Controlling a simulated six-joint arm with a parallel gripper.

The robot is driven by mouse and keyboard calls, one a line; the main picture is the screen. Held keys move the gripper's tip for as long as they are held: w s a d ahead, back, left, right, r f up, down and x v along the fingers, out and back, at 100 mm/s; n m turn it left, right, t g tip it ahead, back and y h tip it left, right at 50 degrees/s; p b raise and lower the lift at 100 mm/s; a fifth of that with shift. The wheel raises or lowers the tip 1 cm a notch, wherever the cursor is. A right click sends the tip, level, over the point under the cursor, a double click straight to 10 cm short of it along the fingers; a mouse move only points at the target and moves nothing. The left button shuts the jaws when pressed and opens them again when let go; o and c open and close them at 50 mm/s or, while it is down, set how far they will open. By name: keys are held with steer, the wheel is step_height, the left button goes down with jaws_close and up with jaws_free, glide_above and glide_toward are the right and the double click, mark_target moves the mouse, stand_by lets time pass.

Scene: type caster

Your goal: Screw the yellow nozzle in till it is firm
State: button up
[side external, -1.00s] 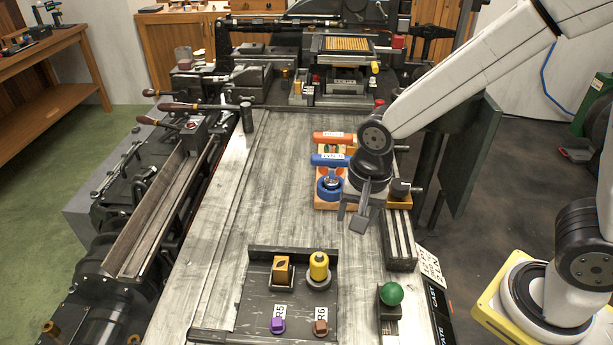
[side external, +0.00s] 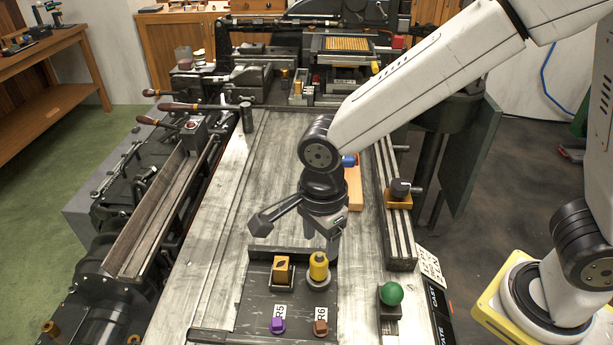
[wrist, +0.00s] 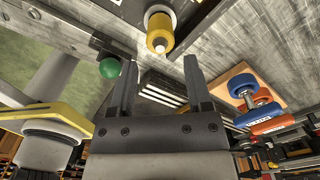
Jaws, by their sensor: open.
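The yellow nozzle (side external: 319,267) stands upright on a round grey base on the dark plate (side external: 258,308), to the right of a square gold piece. It also shows in the wrist view (wrist: 160,31), near the top centre, just beyond my fingertips. My gripper (side external: 333,245) is open and empty, above and behind the nozzle in the side view. In the wrist view the two fingers (wrist: 160,62) are spread apart, with the nozzle apart from them. How deep the nozzle sits in its base is hidden.
The square gold piece (side external: 282,269) stands close to the nozzle's left. A purple knob (side external: 278,325) and a brown knob (side external: 320,327) are at the plate's front. A green ball (side external: 391,293) stands to the right. Blue and orange rollers (wrist: 252,105) are on a wooden board.

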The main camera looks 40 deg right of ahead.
mark_target(319, 258)
steer(key=shift+f, duration=0.1)
steer(key=shift+f, duration=3.8)
jaws_close()
jaws_free()
steer(key=n, duration=1.2)
steer(key=shift+n, duration=0.3)
